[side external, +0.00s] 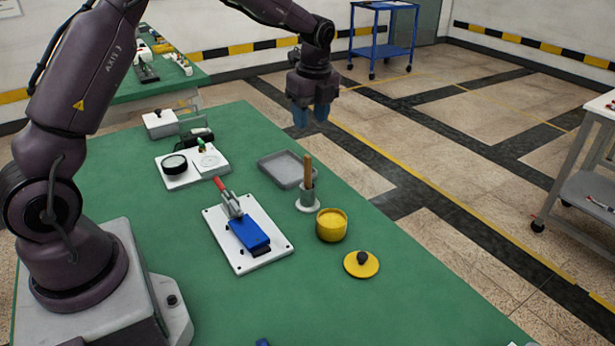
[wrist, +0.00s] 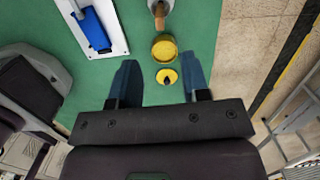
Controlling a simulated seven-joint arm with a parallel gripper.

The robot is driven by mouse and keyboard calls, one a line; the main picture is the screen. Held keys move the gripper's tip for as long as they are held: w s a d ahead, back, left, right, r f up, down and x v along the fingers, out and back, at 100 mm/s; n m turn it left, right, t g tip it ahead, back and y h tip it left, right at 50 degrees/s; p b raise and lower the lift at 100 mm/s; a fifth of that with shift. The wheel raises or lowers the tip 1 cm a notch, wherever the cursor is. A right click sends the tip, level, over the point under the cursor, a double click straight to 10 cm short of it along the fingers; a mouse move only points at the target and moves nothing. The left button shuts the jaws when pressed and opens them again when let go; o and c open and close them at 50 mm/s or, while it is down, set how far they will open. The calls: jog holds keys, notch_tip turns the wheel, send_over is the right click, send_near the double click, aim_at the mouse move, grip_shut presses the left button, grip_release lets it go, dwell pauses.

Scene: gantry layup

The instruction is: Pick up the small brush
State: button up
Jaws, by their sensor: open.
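The small brush appears to be the upright wooden handle (side external: 308,171) standing in a grey cup on a round white base (side external: 307,202). Its lower end is hidden inside the cup. In the wrist view the handle (wrist: 158,11) shows at the top edge. My gripper (side external: 301,117) is open and empty, with blue fingers pointing down. It hangs well above the table's far right side, apart from the brush. In the wrist view its two fingers (wrist: 160,63) are spread wide, with nothing held between them.
A yellow pot (side external: 331,226) stands close beside the brush holder, with its yellow lid (side external: 361,264) nearby. A grey tray (side external: 280,168) lies behind the holder. A white plate (side external: 222,243) carries a red-handled clamp and blue block. The green table (side external: 400,290) is clear at front right.

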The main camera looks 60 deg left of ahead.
aim_at(308, 156)
jog(key=f, duration=0.4)
jog(key=a+f, duration=0.1)
jog(key=f, duration=0.8)
jog(key=shift+a, duration=0.15)
jog(key=shift+r, duration=0.1)
grip_shut()
